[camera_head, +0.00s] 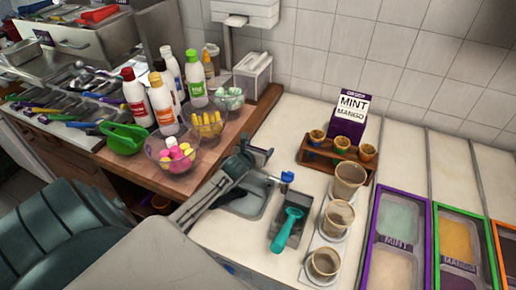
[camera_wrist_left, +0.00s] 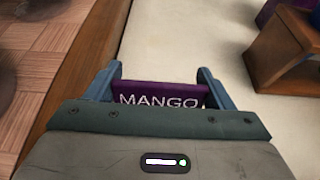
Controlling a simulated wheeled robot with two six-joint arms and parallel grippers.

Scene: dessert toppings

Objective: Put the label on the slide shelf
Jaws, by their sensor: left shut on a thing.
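A purple label reading "MANGO" (camera_wrist_left: 160,97) is between the fingers of my left gripper (camera_wrist_left: 160,74) in the left wrist view. The gripper is shut on it. In the head view my left gripper (camera_head: 277,166) is above the counter, left of a small wooden shelf (camera_head: 318,157); the label cannot be made out there. The wooden shelf also shows at the upper right of the left wrist view (camera_wrist_left: 275,50), apart from the gripper. I cannot tell whether it is the slide shelf. My right gripper is not in view.
A "MINT MANGO" box (camera_head: 348,114) stands behind the wooden shelf, which holds small cups. A teal scoop (camera_head: 291,222) lies in front of the gripper. Larger cups (camera_head: 339,216) stand to its right. Bowls (camera_head: 172,154) and bottles (camera_head: 136,97) stand at the left.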

